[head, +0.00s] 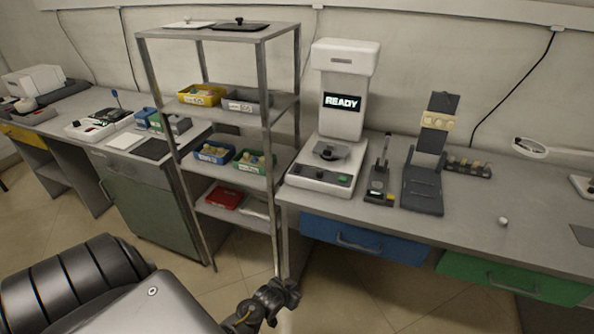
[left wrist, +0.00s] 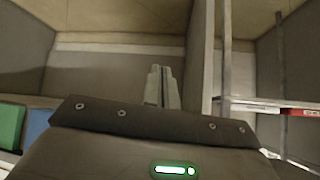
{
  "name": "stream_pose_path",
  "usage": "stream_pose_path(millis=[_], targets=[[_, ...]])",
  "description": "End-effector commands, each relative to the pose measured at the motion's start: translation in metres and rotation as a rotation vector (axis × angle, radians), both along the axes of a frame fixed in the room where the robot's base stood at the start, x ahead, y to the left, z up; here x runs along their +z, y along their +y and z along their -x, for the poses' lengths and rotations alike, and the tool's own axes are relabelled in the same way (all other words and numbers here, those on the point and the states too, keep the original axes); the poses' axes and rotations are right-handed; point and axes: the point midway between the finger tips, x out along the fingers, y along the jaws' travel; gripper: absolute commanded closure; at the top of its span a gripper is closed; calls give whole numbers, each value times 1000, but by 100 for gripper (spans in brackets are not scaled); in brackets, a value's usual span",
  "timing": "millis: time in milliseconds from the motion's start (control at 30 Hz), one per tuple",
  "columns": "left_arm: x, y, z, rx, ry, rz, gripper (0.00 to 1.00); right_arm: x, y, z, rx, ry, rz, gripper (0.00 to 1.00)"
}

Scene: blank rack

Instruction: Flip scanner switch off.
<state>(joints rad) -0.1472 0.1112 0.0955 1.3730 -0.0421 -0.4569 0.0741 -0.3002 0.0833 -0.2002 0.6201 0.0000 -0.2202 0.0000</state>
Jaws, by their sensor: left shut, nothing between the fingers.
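The scanner is probably the white machine (head: 338,120) on the bench, with a lit screen (head: 342,101) reading READY. Which part is the switch is too small to tell. My left gripper (head: 282,296) is low in front of the bench, below and apart from the machine. In the left wrist view its fingers (left wrist: 162,88) are together with nothing between them. My right gripper is not in view.
A metal shelf rack (head: 265,100) with bins stands left of the machine. Dark stands (head: 424,185) and a row of small pieces (head: 468,168) are to its right. Blue (head: 362,240) and green (head: 510,276) drawers are under the bench.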

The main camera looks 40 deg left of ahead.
Motion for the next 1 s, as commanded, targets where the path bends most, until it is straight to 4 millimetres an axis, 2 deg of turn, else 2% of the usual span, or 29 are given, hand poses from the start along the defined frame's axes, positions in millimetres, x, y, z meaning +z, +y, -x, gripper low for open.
stream_pose_path(millis=[33,67,100,167,200,300,400,500,600,1000], targets=[[55,19,-36,33,-107,-10,100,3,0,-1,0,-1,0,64],[85,30,-52,51,-164,-16,100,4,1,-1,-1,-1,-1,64],[123,43,-70,73,-235,-24,100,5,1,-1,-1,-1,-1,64],[178,62,-88,104,-335,-37,100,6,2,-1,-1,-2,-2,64],[213,72,-97,122,-395,-47,100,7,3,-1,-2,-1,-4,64],[284,94,-107,161,-523,-67,100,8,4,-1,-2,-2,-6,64],[333,110,-110,190,-619,-82,100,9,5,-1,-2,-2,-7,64],[361,119,-110,207,-676,-92,100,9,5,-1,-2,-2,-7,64],[372,122,-110,213,-701,-95,100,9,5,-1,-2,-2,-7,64],[373,124,-114,214,-702,-96,100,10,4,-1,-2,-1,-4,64]])
